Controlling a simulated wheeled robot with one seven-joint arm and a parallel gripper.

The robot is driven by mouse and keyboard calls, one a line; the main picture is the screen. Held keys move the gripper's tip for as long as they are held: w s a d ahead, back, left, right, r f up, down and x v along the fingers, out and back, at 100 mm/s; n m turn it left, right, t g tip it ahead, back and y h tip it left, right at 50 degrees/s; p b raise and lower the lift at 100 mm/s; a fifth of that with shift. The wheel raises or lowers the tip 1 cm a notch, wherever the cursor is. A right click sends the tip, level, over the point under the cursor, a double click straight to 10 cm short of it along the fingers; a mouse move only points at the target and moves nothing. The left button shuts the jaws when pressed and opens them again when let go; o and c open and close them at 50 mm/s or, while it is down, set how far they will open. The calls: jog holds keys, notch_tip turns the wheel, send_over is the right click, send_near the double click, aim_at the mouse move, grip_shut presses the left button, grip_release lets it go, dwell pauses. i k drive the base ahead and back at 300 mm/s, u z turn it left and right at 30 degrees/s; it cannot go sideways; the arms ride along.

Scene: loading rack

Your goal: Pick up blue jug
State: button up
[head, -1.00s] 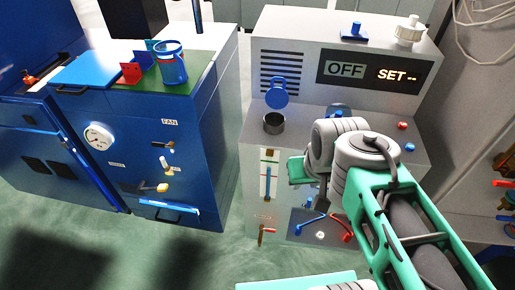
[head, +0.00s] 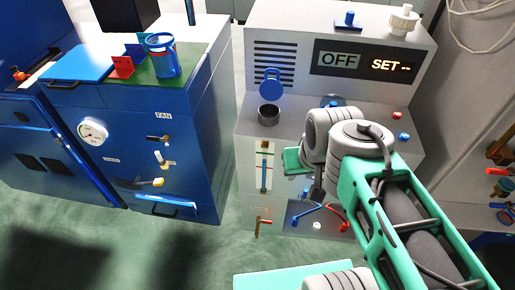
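The blue jug (head: 163,62) stands upright on a green mat (head: 184,75) on top of the blue cabinet, at the upper left of the head view. Red marks show at its rim and side. My arm reaches in from the lower right, in front of the grey machine, well to the right of the jug and apart from it. The end of my arm is partly hidden behind its own grey joints, so I cannot make out the fingers or whether they are open.
A red holder (head: 122,67) stands just left of the jug, beside a blue panel (head: 78,63). The blue cabinet (head: 190,130) and grey machine (head: 330,80) have a floor gap between them. A dark cup (head: 268,117) with a raised blue lid (head: 270,82) is on the machine's ledge.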

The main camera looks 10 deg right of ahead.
aim_at(162, 46)
jog(key=u, duration=0.55)
jog(key=k, duration=0.65)
jog(key=u, duration=1.15)
jog(key=i, duration=1.2)
jog(key=z, duration=0.4)
